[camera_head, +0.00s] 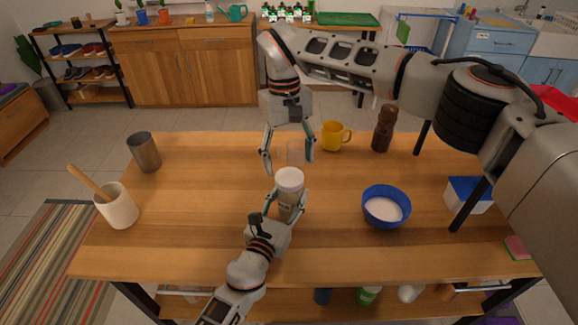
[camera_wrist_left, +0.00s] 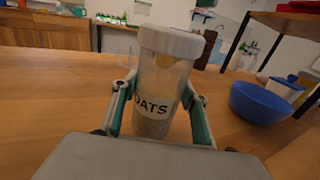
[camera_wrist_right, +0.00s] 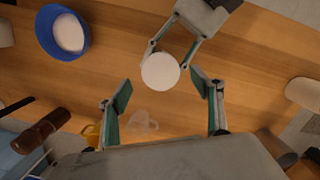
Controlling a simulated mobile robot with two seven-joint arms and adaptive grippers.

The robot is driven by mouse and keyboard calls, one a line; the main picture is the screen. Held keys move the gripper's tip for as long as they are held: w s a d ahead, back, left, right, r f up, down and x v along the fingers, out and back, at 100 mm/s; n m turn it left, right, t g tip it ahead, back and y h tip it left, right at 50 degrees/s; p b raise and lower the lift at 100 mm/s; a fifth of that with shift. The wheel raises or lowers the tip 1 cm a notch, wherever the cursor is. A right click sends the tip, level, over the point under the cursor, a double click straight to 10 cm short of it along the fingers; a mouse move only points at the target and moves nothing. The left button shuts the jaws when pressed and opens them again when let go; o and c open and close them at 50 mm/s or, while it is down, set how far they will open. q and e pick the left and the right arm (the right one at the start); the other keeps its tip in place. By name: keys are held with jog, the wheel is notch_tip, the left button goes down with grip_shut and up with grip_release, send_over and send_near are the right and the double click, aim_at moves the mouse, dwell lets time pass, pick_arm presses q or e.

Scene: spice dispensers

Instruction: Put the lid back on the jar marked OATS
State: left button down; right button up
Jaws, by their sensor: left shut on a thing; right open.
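The clear jar marked OATS (camera_wrist_left: 153,105) stands upright on the wooden table, with pale contents. It also shows in the head view (camera_head: 287,203). The white lid (camera_wrist_left: 171,41) rests on top of its mouth; I cannot tell whether it is tightened. The lid is a white disc in the right wrist view (camera_wrist_right: 160,71). My left gripper (camera_head: 288,199) is shut around the jar's body from the near side. My right gripper (camera_head: 287,160) is open and empty, behind the jar in the head view; its fingers lie apart from the lid.
A clear container (camera_head: 295,151) stands behind the jar, near my right fingers. A yellow mug (camera_head: 334,136) and brown mill (camera_head: 383,130) stand at the back. A blue bowl (camera_head: 384,216) is at right. A metal cup (camera_head: 144,152) and utensil crock (camera_head: 118,208) are at left.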

jog(key=shift+c, duration=0.4)
jog(key=n, duration=0.6)
jog(key=shift+r, duration=0.25)
jog(key=n, duration=0.6)
jog(key=shift+r, duration=0.15)
jog(key=n, duration=0.5)
jog(key=shift+r+t, duration=0.2)
jog(key=shift+t, duration=0.1)
jog(key=n, duration=0.6)
jog(key=shift+r, duration=0.2)
jog(key=n, duration=0.5)
jog(key=shift+r+n, duration=0.2)
jog(key=shift+n, duration=0.1)
jog(key=n, duration=0.5)
jog(key=shift+r, duration=0.15)
jog(key=n, duration=0.5)
jog(key=shift+r+n, duration=0.2)
jog(key=shift+n, duration=0.2)
jog(key=n, duration=0.5)
jog(key=shift+r+t+y, duration=0.15)
jog(key=shift+t+y, duration=0.15)
